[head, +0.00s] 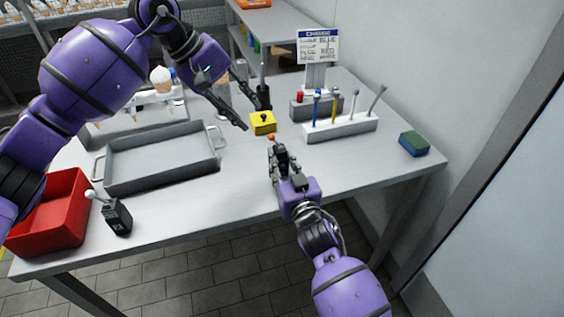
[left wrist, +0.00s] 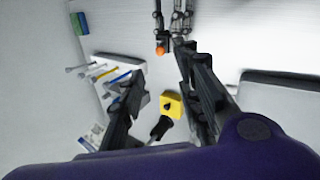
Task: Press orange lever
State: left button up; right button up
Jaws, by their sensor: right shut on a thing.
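A small orange tip (head: 271,138), the only orange lever-like part near my grippers, shows at the fingertips of my right gripper (head: 273,148). The right gripper is shut on a dark part at this tip; the fingers hide most of its body. The orange tip (left wrist: 160,50) also shows in the left wrist view, beside the right gripper (left wrist: 180,28). My left gripper (head: 254,117) is open and empty, pointing down over the table.
A grey tray (head: 160,160) stands left on the table (head: 230,195), with a red bin (head: 62,205) and a black box with a white-ball lever (head: 117,216) at front left. A white holder (head: 345,127) with several tools and a sponge (head: 413,144) are right. Front right is clear.

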pick_arm(q)
jog(key=shift+r, duration=0.1)
jog(key=shift+c, duration=1.3)
jog(key=shift+w+d+r, duration=0.15)
jog(key=shift+d+r, duration=0.05)
jog(key=shift+r, duration=0.35)
jog(key=c, duration=0.3)
jog(key=shift+w+r+y, duration=0.2)
jog(key=shift+w+y, duration=0.1)
jog(key=shift+y, duration=0.1)
grip_shut()
jog(key=shift+w+a+f+n+t+y, duration=0.3)
jog(key=shift+a+n+y, duration=0.35)
jog(key=shift+n, duration=0.6)
jog(key=shift+w+a+f+n+t+y, duration=0.15)
jog(key=shift+w+a+f+n+y, duration=0.35)
jog(key=shift+n, duration=0.8)
jog(key=shift+w+a+f+n+t+y, duration=0.2)
jog(key=shift+a+n+y, duration=0.5)
jog(key=shift+n, duration=0.55)
